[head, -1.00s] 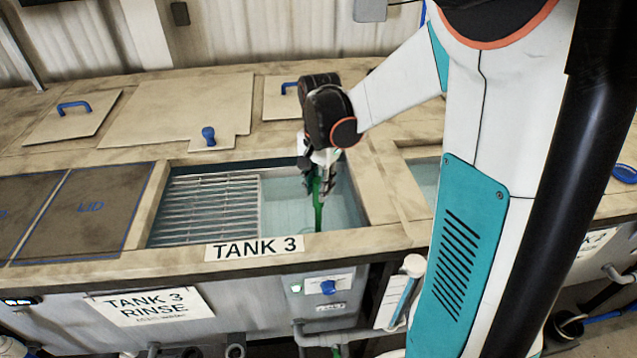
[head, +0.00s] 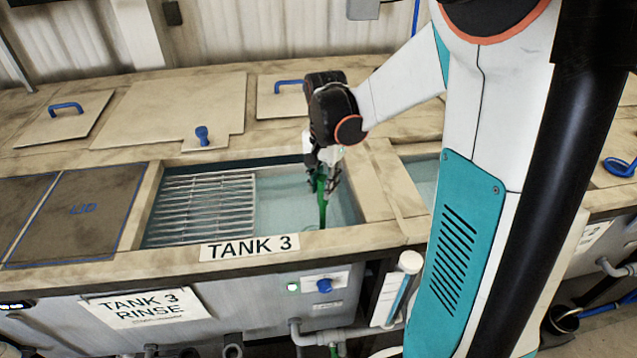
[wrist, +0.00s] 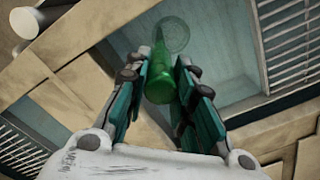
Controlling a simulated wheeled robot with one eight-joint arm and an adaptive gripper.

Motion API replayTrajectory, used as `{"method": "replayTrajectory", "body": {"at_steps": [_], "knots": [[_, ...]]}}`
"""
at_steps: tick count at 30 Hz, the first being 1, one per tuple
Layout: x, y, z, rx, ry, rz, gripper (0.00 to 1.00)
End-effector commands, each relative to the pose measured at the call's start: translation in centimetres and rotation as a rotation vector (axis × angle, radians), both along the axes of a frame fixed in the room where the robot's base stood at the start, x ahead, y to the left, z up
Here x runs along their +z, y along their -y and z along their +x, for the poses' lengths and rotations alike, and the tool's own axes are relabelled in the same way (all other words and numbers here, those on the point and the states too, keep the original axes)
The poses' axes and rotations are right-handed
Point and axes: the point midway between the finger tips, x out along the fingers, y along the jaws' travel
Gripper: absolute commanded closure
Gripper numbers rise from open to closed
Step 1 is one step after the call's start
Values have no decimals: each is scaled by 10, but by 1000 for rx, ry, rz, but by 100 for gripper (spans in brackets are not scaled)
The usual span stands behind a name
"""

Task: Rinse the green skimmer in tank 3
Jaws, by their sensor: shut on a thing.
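The green skimmer (head: 322,200) hangs from my gripper (head: 325,180) over the right part of tank 3 (head: 350,211), to the right of the metal rack. In the wrist view, my gripper (wrist: 160,85) is shut on the green handle (wrist: 158,80), with a teal pad on each side. The skimmer's round head (wrist: 172,36) shows beyond the handle, pale and dim against the water. I cannot tell exactly how deep it sits. The "TANK 3" label (head: 249,247) is on the front rim.
A slatted metal rack (head: 205,205) fills the left part of the tank. A dark lid (head: 80,213) lies left of the opening. Another open tank (head: 424,178) lies to the right, partly behind my arm. Pale covers with blue handles (head: 66,107) lie behind.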

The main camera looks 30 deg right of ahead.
Motion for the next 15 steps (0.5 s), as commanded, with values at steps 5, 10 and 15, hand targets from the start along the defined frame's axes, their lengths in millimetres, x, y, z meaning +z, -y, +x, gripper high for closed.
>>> {"method": "replayTrajectory", "body": {"at_steps": [5, 10, 15], "knots": [[0, -9, 4, 3, 0, 0, 100], [0, -21, 9, 3, 0, 0, 100], [0, -34, 14, 2, 0, 0, 100]]}}
